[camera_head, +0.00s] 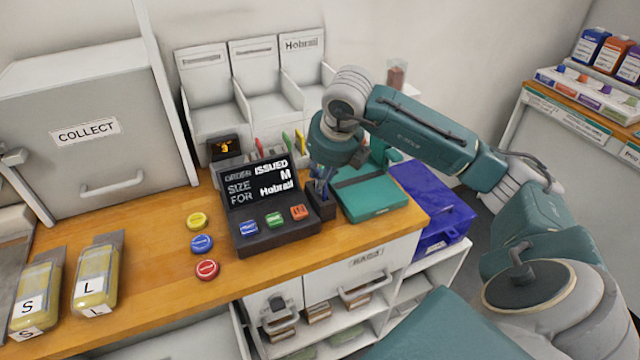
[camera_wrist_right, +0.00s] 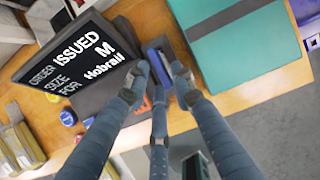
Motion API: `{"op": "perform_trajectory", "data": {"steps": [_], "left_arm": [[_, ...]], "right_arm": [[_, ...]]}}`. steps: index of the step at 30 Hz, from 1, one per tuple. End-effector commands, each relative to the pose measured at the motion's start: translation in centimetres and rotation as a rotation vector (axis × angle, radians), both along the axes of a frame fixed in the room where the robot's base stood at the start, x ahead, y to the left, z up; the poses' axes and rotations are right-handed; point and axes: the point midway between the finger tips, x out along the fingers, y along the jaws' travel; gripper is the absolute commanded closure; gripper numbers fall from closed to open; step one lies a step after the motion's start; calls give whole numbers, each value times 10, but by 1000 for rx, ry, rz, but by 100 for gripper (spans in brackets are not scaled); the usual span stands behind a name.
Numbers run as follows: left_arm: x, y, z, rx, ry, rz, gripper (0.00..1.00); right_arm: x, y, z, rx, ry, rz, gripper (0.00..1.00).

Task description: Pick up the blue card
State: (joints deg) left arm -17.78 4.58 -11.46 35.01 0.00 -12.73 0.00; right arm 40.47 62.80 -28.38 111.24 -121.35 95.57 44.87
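The blue card (camera_wrist_right: 156,56) stands upright between the fingertips of my right gripper (camera_wrist_right: 160,82) in the right wrist view. It is in or just above a small dark holder (camera_head: 321,208) beside the order console (camera_head: 277,242). In the head view my right gripper (camera_head: 323,183) points down over this holder and largely hides the card. Its fingers are spread, with gaps showing beside the card. The console screen (camera_head: 258,181) reads ORDER ISSUED, SIZE M, FOR Hobrail. My left gripper is not in view.
A teal box (camera_head: 372,198) stands close right of the holder, with a blue crate (camera_head: 432,212) beyond it. Yellow, blue and red round buttons (camera_head: 206,269) lie left of the console. Bagged packs (camera_head: 97,275) lie further left. White bins (camera_head: 255,75) stand behind.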

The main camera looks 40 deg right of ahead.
Motion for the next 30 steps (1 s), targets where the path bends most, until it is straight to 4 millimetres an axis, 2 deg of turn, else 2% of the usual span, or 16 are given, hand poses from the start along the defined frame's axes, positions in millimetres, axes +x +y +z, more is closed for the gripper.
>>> {"op": "perform_trajectory", "data": {"steps": [1, 3, 6, 14, 18, 30], "left_arm": [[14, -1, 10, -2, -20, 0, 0], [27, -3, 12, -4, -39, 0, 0], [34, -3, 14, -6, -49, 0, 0], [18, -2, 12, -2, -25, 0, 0], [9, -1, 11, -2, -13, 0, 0], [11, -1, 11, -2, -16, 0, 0]], "right_arm": [[2, -1, -4, 2, 6, 0, 76], [6, -2, -14, 3, 3, 1, 76], [10, -3, -23, 1, 1, 1, 76], [11, -3, -26, 0, 0, 2, 76], [11, -3, -26, 0, 0, 2, 100], [11, -3, -24, 1, -1, 3, 100]]}}
